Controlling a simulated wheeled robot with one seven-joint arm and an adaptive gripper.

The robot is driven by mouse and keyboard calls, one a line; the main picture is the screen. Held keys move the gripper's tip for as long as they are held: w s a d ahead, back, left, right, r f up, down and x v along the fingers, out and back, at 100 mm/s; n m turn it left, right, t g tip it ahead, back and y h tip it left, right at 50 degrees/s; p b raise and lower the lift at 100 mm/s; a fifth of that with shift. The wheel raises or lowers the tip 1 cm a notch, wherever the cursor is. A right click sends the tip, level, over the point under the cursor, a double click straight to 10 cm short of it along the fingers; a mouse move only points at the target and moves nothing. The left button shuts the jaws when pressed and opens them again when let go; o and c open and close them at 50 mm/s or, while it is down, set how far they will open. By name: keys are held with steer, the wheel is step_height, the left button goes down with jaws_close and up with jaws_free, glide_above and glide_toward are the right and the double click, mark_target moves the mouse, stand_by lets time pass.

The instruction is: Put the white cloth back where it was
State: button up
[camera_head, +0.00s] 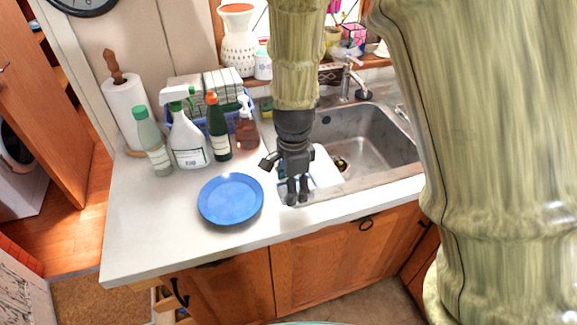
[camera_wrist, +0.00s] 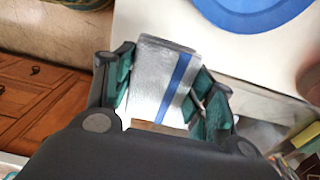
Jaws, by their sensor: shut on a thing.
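In the wrist view, a white cloth (camera_wrist: 160,75) with a blue stripe sits between the two green-padded fingers of my gripper (camera_wrist: 163,88). The fingers press on it from both sides, and its lower part is hidden by the gripper body. In the head view, my gripper (camera_head: 297,190) points down at the front left edge of the sink (camera_head: 375,140), right of the blue plate. The cloth cannot be made out clearly there. I cannot tell whether it touches the counter or the sink edge.
The blue plate (camera_head: 231,198) lies on the white counter (camera_head: 150,235). Several bottles, including a white spray bottle (camera_head: 187,145), and a paper towel roll (camera_head: 126,105) stand behind it. A white piece (camera_head: 326,168) lies at the sink's left side. The faucet (camera_head: 349,75) stands behind. The counter's front left is clear.

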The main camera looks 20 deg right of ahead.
steer(key=w+p, duration=0.1)
steer(key=w, duration=0.2)
steer(key=w+d, duration=0.1)
steer(key=w, duration=0.2)
steer(key=w+d+p, duration=0.1)
steer(key=w, duration=0.2)
steer(key=shift+w+f+p, duration=0.25)
steer(key=shift+f+p, duration=0.1)
steer(key=shift+f, duration=0.05)
steer(key=shift+f+p, duration=0.8)
steer(key=shift+f, duration=1)
steer(key=o, duration=0.9)
steer(key=shift+f, duration=0.15)
steer(key=shift+r, duration=0.3)
step_height(320, 180, up, 12)
steer(key=b, duration=0.3)
steer(key=shift+f, duration=0.1)
